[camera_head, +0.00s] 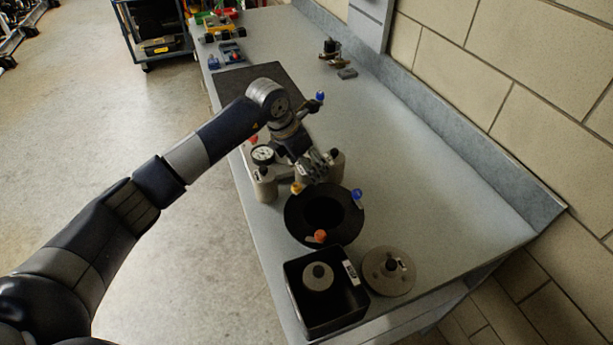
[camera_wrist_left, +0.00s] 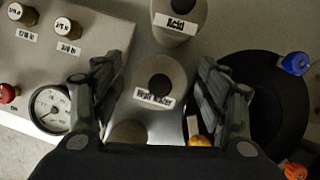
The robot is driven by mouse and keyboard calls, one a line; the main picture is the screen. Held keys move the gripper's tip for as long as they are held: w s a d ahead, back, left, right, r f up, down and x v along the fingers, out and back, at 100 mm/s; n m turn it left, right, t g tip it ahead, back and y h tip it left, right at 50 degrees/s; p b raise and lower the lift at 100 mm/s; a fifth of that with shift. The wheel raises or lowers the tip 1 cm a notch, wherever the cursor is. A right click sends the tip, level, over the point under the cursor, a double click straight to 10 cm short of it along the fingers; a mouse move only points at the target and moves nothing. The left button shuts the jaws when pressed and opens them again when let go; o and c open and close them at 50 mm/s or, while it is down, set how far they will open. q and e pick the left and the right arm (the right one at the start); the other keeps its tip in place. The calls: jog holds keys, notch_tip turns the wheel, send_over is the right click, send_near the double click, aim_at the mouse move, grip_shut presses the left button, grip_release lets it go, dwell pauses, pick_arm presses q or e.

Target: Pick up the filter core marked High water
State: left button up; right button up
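The filter core marked High Water (camera_wrist_left: 160,82) is a beige-grey cylinder with a dark round top centre. Its label is slightly blurred in the left wrist view. My left gripper (camera_wrist_left: 160,68) is open, with one finger on each side of this core and a visible gap to both. In the head view my left gripper (camera_head: 314,168) is over the row of cores and largely hides the middle one. A core marked Acid (camera_wrist_left: 180,18) stands beside it. A third core (camera_head: 265,186) stands on the other side, mostly hidden by my gripper in the wrist view. My right gripper is not in view.
A black round housing (camera_head: 292,222) with blue and orange knobs stands close to the cores. A panel with a gauge (camera_head: 263,154) is on the other side. A black bin (camera_head: 347,313) holds another core, beside a grey lid (camera_head: 388,285).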

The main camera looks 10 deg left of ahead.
pick_arm(q)
grip_shut()
jog(key=shift+w+r, duration=0.1)
jog(key=shift+r, duration=0.05)
